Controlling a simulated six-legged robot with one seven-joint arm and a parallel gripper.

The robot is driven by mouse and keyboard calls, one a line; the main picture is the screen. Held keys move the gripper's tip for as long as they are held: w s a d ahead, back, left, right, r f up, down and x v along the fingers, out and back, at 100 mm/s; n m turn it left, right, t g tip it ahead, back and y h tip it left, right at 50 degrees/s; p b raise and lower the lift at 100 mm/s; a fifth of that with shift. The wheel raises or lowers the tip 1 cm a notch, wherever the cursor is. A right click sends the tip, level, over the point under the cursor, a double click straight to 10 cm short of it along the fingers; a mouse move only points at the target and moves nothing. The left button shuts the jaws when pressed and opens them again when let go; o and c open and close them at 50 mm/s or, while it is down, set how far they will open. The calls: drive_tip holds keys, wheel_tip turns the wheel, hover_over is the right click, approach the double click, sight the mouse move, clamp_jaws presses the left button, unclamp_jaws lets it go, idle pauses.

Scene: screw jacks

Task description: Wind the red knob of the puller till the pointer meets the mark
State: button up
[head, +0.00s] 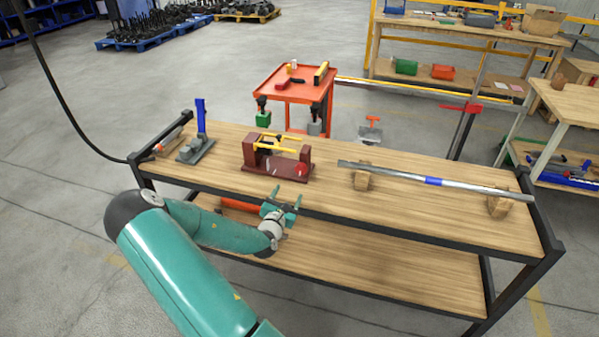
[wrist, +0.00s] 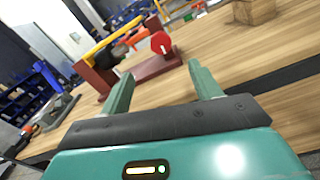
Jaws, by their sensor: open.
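The puller (head: 262,168) is a dark red frame with yellow bars, standing on the bench top left of centre. It also shows in the wrist view (wrist: 101,76), tilted, beyond my fingers. Its round red knob (wrist: 160,43) faces me and bears a short white line. In the head view the knob (head: 299,169) is small, at the right end of the frame. My gripper (head: 287,195) is open and empty at the bench's front edge, in front of the puller and apart from the knob. In the wrist view its fingers (wrist: 160,75) stand either side below the knob. I cannot make out the pointer or the mark.
A blue-handled device (head: 200,130) stands left of the puller. A metal bar (head: 400,173) rests on wooden blocks (head: 361,180) to the right. A small red-handled tool (head: 371,130) stands behind. An orange cart (head: 290,80) is beyond. Bare wood lies between puller and bar.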

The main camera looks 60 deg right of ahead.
sight(300, 169)
drive_tip(key=d, duration=0.4)
drive_tip(key=w+d, duration=0.1)
drive_tip(key=d, duration=0.4)
drive_tip(key=w+d, duration=0.1)
drive_tip(key=d, duration=0.3)
drive_tip(key=shift+d, duration=0.25)
drive_tip(key=c, duration=1)
